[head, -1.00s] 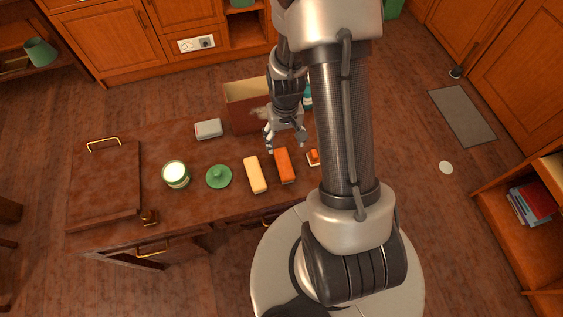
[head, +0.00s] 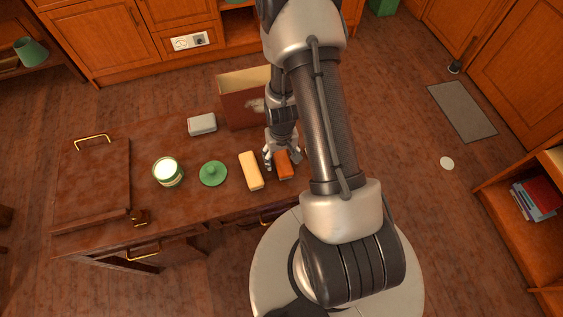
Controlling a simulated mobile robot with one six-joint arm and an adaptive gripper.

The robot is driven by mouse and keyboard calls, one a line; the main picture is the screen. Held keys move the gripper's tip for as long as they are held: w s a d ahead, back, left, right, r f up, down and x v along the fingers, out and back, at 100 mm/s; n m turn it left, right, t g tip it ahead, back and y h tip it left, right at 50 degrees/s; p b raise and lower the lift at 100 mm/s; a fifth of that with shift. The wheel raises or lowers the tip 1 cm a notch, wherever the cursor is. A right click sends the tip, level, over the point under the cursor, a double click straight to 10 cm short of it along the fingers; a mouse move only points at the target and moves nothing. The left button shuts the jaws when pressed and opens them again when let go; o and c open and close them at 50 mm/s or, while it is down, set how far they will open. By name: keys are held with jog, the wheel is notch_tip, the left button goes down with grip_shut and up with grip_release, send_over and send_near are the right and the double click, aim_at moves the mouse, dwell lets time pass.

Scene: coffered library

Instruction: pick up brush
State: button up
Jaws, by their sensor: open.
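My gripper (head: 282,165) is open, pointing down over the far end of an orange-brown block (head: 284,172) on the table. Its fingers are spread to either side of that end; I cannot tell whether they touch it. The block may be the brush, but no bristles are clear at this size. A pale yellow block (head: 251,171) lies just left of it, apart from the gripper. My arm hides the table right of the orange-brown block.
On the brown table (head: 110,205) are a green lid (head: 213,174), a green-and-white jar (head: 167,173), a grey box (head: 202,124) and a board with a handle (head: 95,180). An open-topped box (head: 235,105) stands close behind the gripper.

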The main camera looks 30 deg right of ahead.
aim_at(282, 158)
jog(key=shift+f, duration=0.15)
jog(key=c, duration=1.2)
notch_tip(282, 158, up, 20)
jog(key=p, duration=0.6)
